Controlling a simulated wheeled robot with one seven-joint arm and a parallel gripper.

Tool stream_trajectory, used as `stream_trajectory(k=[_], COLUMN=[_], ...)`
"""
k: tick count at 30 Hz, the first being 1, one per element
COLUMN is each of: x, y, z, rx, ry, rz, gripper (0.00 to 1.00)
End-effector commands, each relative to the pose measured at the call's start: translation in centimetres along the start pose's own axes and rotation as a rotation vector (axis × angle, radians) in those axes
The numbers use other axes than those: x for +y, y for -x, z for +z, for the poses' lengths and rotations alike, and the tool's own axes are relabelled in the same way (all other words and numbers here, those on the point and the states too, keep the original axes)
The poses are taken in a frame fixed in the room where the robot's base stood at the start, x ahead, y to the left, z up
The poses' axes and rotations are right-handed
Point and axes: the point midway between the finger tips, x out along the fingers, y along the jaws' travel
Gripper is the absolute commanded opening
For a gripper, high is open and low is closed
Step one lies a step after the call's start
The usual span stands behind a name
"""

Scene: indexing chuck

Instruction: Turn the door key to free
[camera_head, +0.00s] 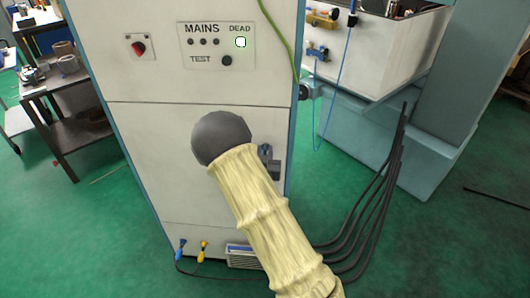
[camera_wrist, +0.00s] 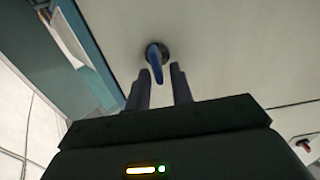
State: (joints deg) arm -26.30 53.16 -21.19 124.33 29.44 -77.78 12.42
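The door key, with a blue handle (camera_wrist: 155,62) in a dark round boss, is on the pale cabinet door in the wrist view. Its handle runs from the boss toward the bottom of that picture. My gripper (camera_wrist: 160,80) is open, its two dark fingers spread with the handle between their tips or just beyond them. I cannot tell whether either finger touches it. In the head view a small blue part (camera_head: 264,149) shows right of my arm's dark round end, most likely the key. My arm hides most of the gripper there.
The cabinet (camera_head: 140,180) carries a MAINS panel (camera_head: 216,46) with a lit DEAD lamp (camera_head: 240,42) and a red rotary switch (camera_head: 138,47). Black cables (camera_head: 370,210) run down to the floor at right. A shelved cart (camera_head: 75,110) stands at left.

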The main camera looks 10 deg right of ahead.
Motion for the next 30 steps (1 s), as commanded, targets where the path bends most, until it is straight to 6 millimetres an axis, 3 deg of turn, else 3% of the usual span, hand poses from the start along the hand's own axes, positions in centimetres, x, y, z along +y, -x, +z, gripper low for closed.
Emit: stream_trajectory(k=[1, 3, 17, 30], x=[0.0, 0.0, 0.04, 0.51], y=[0.01, 0.02, 0.03, 0.0], z=[0.0, 0.0, 0.23, 0.7], rx=[0.0, 0.0, 0.0, 0.004], ry=[0.0, 0.0, -0.042, -0.317], rz=[0.0, 0.0, -0.001, -0.001], gripper=[0.12, 0.0, 0.0, 0.0])
